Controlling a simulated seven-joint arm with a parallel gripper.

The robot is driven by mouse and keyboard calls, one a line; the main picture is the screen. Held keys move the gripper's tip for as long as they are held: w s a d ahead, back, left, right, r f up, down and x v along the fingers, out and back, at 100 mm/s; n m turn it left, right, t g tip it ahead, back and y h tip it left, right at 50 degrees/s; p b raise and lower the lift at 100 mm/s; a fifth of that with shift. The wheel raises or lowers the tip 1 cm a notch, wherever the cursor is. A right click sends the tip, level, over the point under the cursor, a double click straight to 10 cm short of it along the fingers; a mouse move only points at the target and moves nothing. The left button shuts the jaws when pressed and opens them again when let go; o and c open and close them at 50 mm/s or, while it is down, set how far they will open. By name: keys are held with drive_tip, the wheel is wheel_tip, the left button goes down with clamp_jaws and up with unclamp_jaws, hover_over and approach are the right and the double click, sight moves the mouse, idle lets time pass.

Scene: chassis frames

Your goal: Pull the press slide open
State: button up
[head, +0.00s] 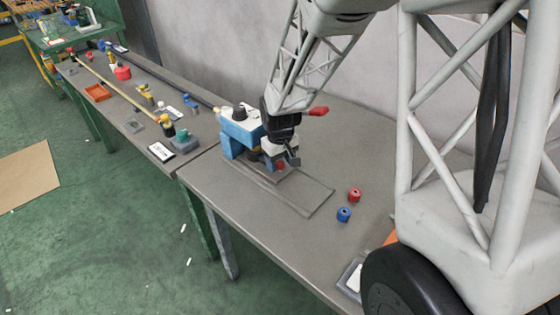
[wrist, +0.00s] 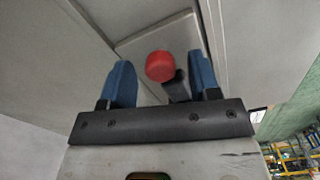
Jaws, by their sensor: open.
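The press (head: 238,128) is a blue and white block on the table, with a red-tipped lever (head: 318,111) sticking out to the right. A flat grey guide plate (head: 300,192) extends from its base toward the table's front. A red knob (head: 280,165) sits low at the front of the press, beneath my gripper (head: 287,160). In the wrist view the red knob (wrist: 160,66) lies between the two blue fingertips of my open gripper (wrist: 161,78), with a gap on each side. I cannot tell whether the fingers are level with it. My arm hides part of the press and slide.
A second table (head: 100,92) at left holds several small parts and an orange tray (head: 98,93).

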clamp_jaws()
idle(0.3)
drive_tip(key=shift+s+d+r, duration=0.1)
drive_tip(key=shift+s+d, duration=4.3)
drive_tip(key=shift+d, duration=0.05)
unclamp_jaws()
